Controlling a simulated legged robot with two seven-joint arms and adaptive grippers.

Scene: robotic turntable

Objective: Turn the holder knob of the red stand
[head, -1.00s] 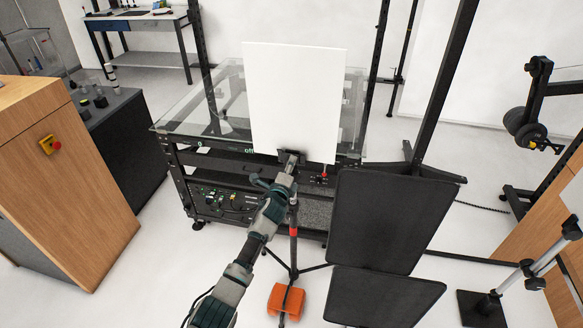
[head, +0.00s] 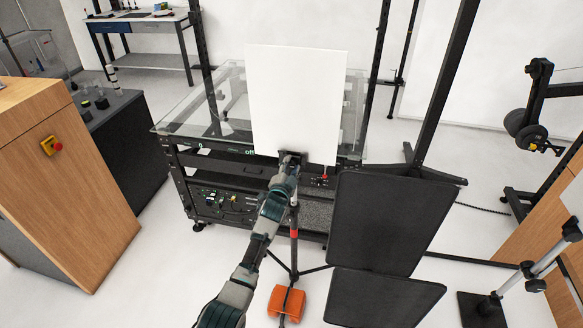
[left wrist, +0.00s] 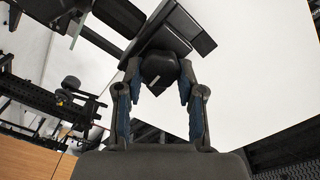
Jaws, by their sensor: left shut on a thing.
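The stand (head: 294,248) is a thin tripod with a red collar, and an orange weight (head: 287,303) hangs at its foot. Its holder at the top carries a large white panel (head: 296,100), upright and slightly tilted. My left gripper (head: 290,160) is at the panel's lower edge, over the holder. In the left wrist view the dark round holder knob (left wrist: 158,68) sits between the two fingers of my left gripper (left wrist: 158,82), which is shut on it. In the head view the gripper mostly hides the knob. My right gripper does not show.
A glass-topped cart (head: 185,118) with electronics stands behind the panel. Dark flat panels (head: 385,225) stand close on the right. A wooden cabinet (head: 70,185) with a red button is on the left. White floor lies between the cabinet and the stand.

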